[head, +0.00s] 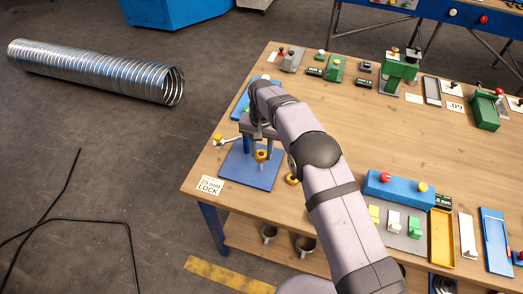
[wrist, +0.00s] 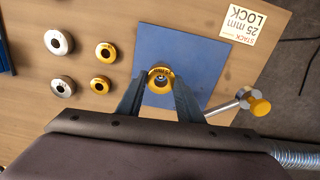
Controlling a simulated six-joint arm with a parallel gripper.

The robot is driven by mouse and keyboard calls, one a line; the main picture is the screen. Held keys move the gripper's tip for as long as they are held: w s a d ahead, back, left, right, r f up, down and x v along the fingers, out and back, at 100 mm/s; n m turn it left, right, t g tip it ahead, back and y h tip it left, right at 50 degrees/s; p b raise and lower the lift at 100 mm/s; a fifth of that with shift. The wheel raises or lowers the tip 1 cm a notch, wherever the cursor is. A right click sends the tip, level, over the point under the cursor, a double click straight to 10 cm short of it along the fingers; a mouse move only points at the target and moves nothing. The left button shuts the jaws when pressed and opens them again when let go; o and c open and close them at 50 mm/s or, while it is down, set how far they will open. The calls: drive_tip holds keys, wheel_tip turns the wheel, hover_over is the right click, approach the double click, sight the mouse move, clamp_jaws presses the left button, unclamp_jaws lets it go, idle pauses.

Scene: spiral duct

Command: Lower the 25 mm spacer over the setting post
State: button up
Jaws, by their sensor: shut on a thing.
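My gripper (wrist: 160,88) is shut on a yellow spacer (wrist: 161,72), a ring with dark lettering, held between the two fingertips. It also shows in the head view as a yellow ring (head: 261,154) below my gripper, above the blue plate (head: 240,171). In the wrist view the blue plate (wrist: 205,60) lies under the spacer. A pale round shape, perhaps the setting post (wrist: 160,84), shows through the spacer's hole. I cannot tell whether the spacer is around the post or above it.
A silver rod with a yellow knob (wrist: 260,107) lies beside the plate. Silver rings (wrist: 58,42) and yellow rings (wrist: 105,52) lie on the wooden table, left in the wrist view. A card (wrist: 245,26) reads "STACK 25 mm LOCK". The table's middle (head: 340,110) is clear.

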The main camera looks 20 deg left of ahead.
drive_tip(key=shift+f+b, duration=0.5)
drive_tip(key=shift+f, duration=0.2)
idle(0.4)
drive_tip(key=o, duration=1.9)
drive_tip(key=shift+c, duration=0.2)
drive_tip(key=shift+r, duration=0.1)
drive_tip(key=shift+r+p, duration=2.5)
drive_tip(key=shift+r, duration=1.45)
